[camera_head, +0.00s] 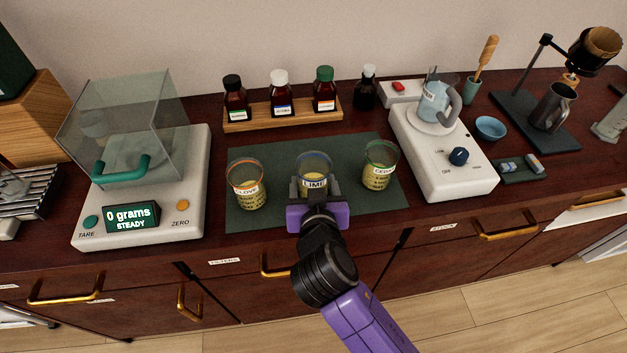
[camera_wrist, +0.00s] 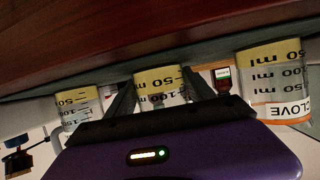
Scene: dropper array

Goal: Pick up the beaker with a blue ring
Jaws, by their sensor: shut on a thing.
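The beaker with a blue ring (camera_head: 314,161) stands in the middle of three on the dark green mat (camera_head: 290,217), with a white label reading LIME and yellowish liquid. My gripper (camera_head: 315,185) reaches it from the front and is shut on it, one finger on each side. In the wrist view, which looks upside down, this beaker (camera_wrist: 160,80) shows between the two fingers of my gripper (camera_wrist: 162,95). Its lower front is hidden by my gripper in the head view. I cannot tell any gap between beaker and mat.
An orange-ringed CLOVE beaker (camera_head: 248,190) stands to the left and a green-ringed beaker (camera_head: 379,170) to the right, both close by. A balance (camera_head: 190,190) with a glass shield is at left, a white stirrer (camera_head: 450,180) at right. Bottles on a wooden rack (camera_head: 270,121) stand behind.

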